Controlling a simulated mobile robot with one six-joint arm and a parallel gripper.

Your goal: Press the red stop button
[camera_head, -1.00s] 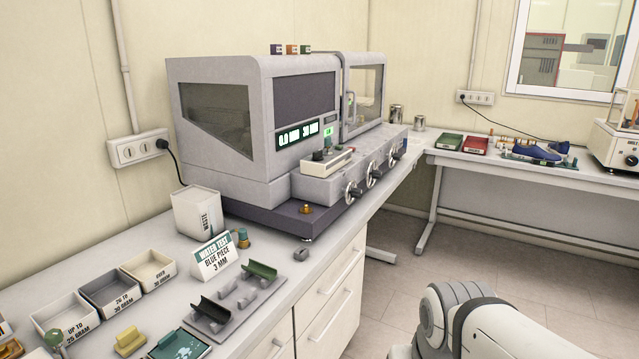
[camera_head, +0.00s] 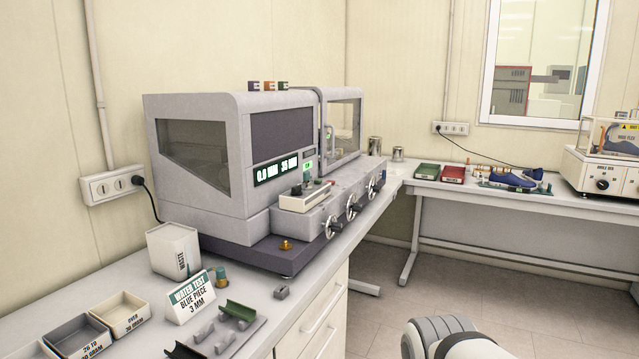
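The large grey testing machine (camera_head: 199,165) stands on the left bench. A lit display (camera_head: 275,170) shows on its front. A small pale control box (camera_head: 306,196) sits on the machine's front ledge, with a dark knob-like part on top. A tiny reddish spot (camera_head: 319,184) shows on or just behind this box. It is too small to tell whether it is the red stop button. My gripper is out of view. Only a white and grey link of my arm shows at the bottom right.
Handwheels (camera_head: 352,209) stick out along the machine's front edge. A water test sign (camera_head: 191,297), trays (camera_head: 122,318) and holders stand on the near bench. A second bench (camera_head: 480,202) carries a blue shoe (camera_head: 512,179) and another tester (camera_head: 606,165). Open floor lies between the benches.

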